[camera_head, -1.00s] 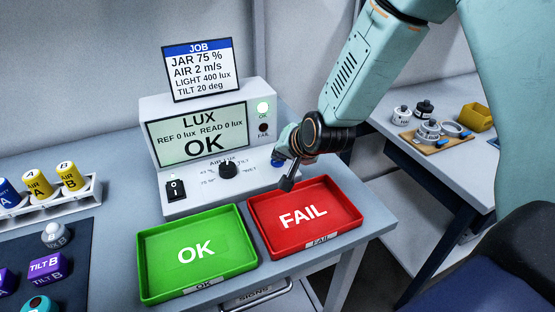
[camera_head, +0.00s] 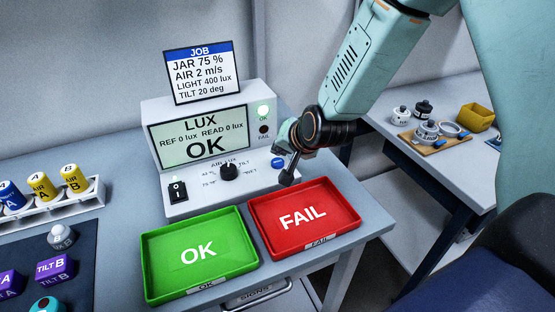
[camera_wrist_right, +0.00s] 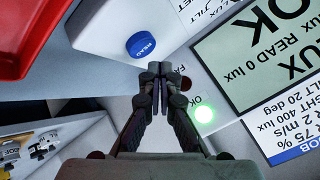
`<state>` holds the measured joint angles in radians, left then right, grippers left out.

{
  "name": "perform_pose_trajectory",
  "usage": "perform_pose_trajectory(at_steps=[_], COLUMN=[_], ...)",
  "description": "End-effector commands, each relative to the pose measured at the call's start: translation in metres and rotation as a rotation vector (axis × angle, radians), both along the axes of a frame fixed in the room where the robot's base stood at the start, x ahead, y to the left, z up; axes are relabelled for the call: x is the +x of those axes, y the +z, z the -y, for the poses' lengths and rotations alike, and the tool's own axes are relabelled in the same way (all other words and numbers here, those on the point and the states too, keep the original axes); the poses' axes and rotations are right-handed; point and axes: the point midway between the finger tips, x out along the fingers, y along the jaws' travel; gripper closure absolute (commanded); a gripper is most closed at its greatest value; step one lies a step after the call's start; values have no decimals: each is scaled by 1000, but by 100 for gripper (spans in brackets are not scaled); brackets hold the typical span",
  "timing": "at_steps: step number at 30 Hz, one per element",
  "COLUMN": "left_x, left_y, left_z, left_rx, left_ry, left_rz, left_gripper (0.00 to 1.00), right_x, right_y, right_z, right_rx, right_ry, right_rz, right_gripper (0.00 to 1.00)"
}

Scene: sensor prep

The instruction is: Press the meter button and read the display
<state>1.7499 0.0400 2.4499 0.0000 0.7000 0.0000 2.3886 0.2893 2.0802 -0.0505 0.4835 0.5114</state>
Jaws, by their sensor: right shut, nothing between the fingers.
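The white meter (camera_head: 210,150) stands at the back of the bench. Its display (camera_head: 203,137) reads LUX, REF 0 lux, READ 0 lux, OK. The green OK lamp (camera_head: 263,110) is lit and the FAIL lamp (camera_head: 264,130) is dark. The blue READ button (camera_head: 278,162) is on the meter's right front; it also shows in the right wrist view (camera_wrist_right: 141,44). My left gripper is not in view.
A green OK tray (camera_head: 190,285) and a red FAIL tray (camera_head: 335,232) lie in front of the meter. A JOB sign (camera_head: 202,71) stands above the meter. Yellow and blue sensors stand in a rack (camera_head: 50,212) at left. A side table (camera_head: 450,170) holds jars and a yellow bin (camera_head: 478,117).

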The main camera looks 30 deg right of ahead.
Motion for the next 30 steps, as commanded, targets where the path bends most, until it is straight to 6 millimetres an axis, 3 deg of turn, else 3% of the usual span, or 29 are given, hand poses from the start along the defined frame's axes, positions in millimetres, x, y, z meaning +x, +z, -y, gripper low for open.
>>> perform_pose_trajectory(at_steps=[14,30], left_x=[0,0], left_y=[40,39], left_z=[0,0], left_rx=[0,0], left_ry=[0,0], left_rz=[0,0], left_gripper=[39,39], right_x=[0,0], right_y=[44,44], right_z=[0,0], right_rx=[0,0], right_ry=[0,0], right_rz=[0,0], right_gripper=[100,100])
